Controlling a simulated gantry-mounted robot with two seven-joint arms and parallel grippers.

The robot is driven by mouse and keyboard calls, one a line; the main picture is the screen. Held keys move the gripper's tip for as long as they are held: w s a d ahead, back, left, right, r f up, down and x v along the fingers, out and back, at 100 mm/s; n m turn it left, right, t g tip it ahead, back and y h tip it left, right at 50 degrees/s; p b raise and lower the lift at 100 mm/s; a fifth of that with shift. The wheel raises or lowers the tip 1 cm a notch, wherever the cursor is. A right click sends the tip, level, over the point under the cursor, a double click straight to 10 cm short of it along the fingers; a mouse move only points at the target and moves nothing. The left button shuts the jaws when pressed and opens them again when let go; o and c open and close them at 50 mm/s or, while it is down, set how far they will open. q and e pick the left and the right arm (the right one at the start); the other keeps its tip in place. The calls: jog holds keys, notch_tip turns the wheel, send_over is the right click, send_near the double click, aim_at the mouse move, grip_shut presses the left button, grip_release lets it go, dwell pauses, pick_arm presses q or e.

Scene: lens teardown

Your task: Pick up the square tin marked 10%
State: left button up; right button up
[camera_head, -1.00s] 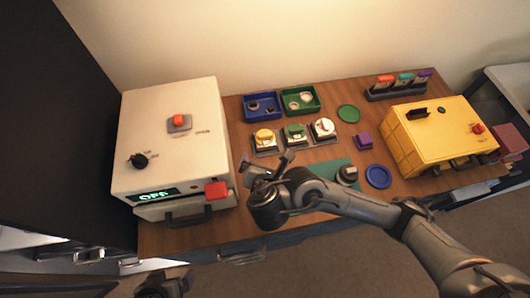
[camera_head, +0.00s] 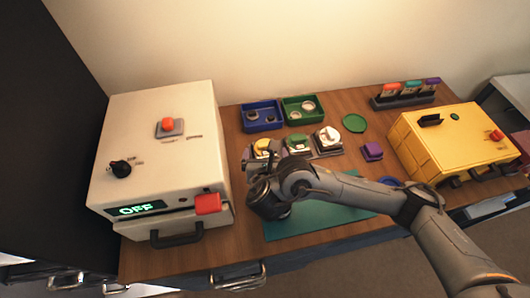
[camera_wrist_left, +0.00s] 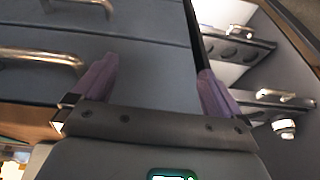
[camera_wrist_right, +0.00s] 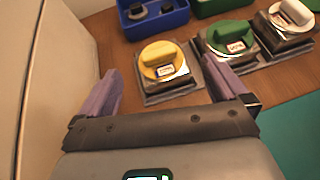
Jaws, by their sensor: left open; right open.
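Three square metal tins stand in a row: one with a yellow knob lid (camera_wrist_right: 163,62), one with a green lid (camera_wrist_right: 231,37) and one with a white lid (camera_wrist_right: 291,14). Each has a small label, too small to read, so I cannot tell which is marked 10%. In the head view the yellow tin (camera_head: 263,145) is partly hidden by my right arm. My right gripper (camera_wrist_right: 163,92) is open and empty, with its fingers spread just short of the yellow tin. My left gripper (camera_wrist_left: 156,85) is open and empty before grey drawer fronts.
A white box with an OFF display (camera_head: 140,209) stands close left of my right gripper. Blue (camera_head: 262,117) and green (camera_head: 303,110) trays sit behind the tins. A teal mat (camera_head: 322,220) lies in front. A purple block (camera_head: 372,151) and yellow case (camera_head: 455,140) are right.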

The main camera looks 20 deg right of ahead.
aim_at(265, 148)
jog(key=b+x, duration=0.1)
jog(key=x, duration=0.1)
jog(key=b+x, duration=0.1)
jog(key=x, duration=0.1)
jog(key=shift+a+f+b, duration=0.1)
jog(key=shift+f+b, duration=0.25)
jog(key=shift+b, duration=0.05)
jog(key=shift+w, duration=0.35)
jog(key=c, duration=1)
jog(key=shift+o, duration=0.2)
